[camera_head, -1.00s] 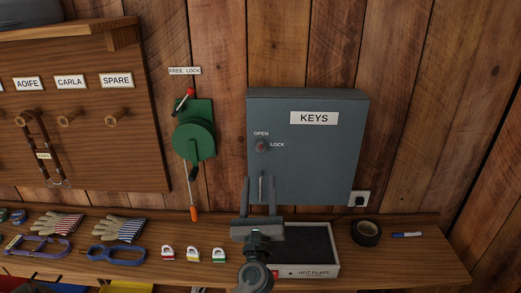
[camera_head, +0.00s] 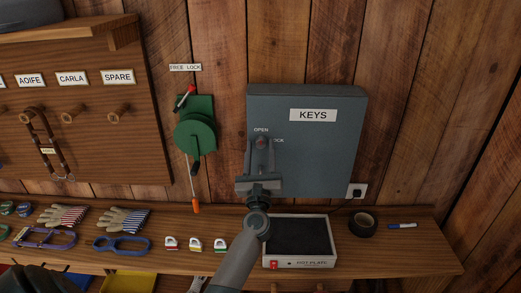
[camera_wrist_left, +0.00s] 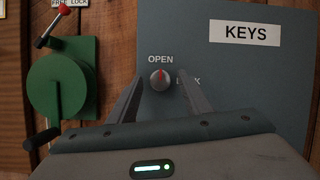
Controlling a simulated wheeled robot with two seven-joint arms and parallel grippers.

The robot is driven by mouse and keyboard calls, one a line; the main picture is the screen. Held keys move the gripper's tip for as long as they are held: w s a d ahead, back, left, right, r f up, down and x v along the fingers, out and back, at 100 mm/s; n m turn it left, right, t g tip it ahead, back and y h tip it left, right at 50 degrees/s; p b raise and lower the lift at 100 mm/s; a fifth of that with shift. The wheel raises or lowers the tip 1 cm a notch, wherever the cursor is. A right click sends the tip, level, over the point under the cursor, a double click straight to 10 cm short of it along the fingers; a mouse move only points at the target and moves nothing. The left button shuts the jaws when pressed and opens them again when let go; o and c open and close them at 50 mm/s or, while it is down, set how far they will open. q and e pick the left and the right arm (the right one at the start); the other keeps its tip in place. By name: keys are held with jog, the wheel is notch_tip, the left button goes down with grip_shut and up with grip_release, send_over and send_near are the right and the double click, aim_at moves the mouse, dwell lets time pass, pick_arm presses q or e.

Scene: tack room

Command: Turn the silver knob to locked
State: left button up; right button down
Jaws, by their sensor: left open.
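The silver knob (camera_head: 261,142) is on the front of the grey key box (camera_head: 320,160), left of its KEYS label. It also shows in the left wrist view (camera_wrist_left: 160,79), where its red pointer line stands upright toward the word OPEN (camera_wrist_left: 160,59). The word LOCK (camera_head: 279,140) is to the knob's right, partly covered by a finger in the wrist view. My left gripper (camera_head: 261,145) is open, its fingers on either side of the knob in the picture. I cannot tell whether they touch it. My right gripper is not clearly in view.
A green winch with a red-tipped lever (camera_head: 194,135) hangs on the wall left of the box.

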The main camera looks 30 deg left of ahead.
pick_arm(q)
jog(key=c, duration=1.1)
jog(key=shift+o, duration=0.2)
